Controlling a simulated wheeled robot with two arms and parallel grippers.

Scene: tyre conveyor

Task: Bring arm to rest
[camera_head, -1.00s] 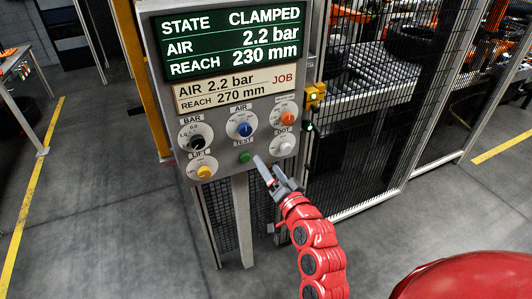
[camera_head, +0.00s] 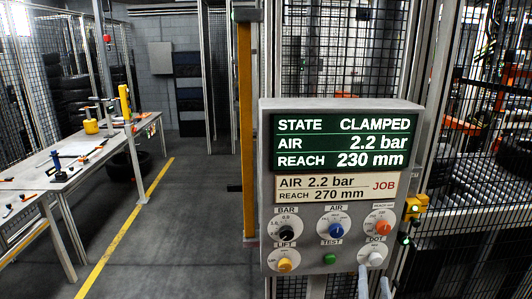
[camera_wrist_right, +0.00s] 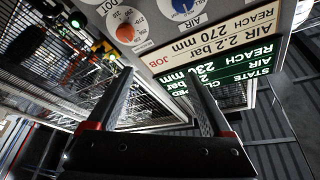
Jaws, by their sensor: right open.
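My right gripper (camera_head: 374,284) shows only by its two pale fingertips at the bottom edge of the head view, just below the DOT knob of the control panel (camera_head: 266,190). In the right wrist view my right gripper (camera_wrist_right: 158,76) has its two dark fingers spread apart, with nothing held between them. That view shows the panel upside down beyond the fingertips. Whether a finger touches the panel cannot be told. The right arm behind the fingers is out of the head view. My left gripper is in neither view.
The panel's green screen (camera_head: 342,142) reads CLAMPED, 2.2 bar, 230 mm; the job card (camera_head: 334,188) reads 2.2 bar, 270 mm. Mesh fencing (camera_head: 470,190) stands behind and right. A workbench (camera_head: 28,182) with tools stands left. The floor beside the yellow line (camera_head: 128,232) is clear.

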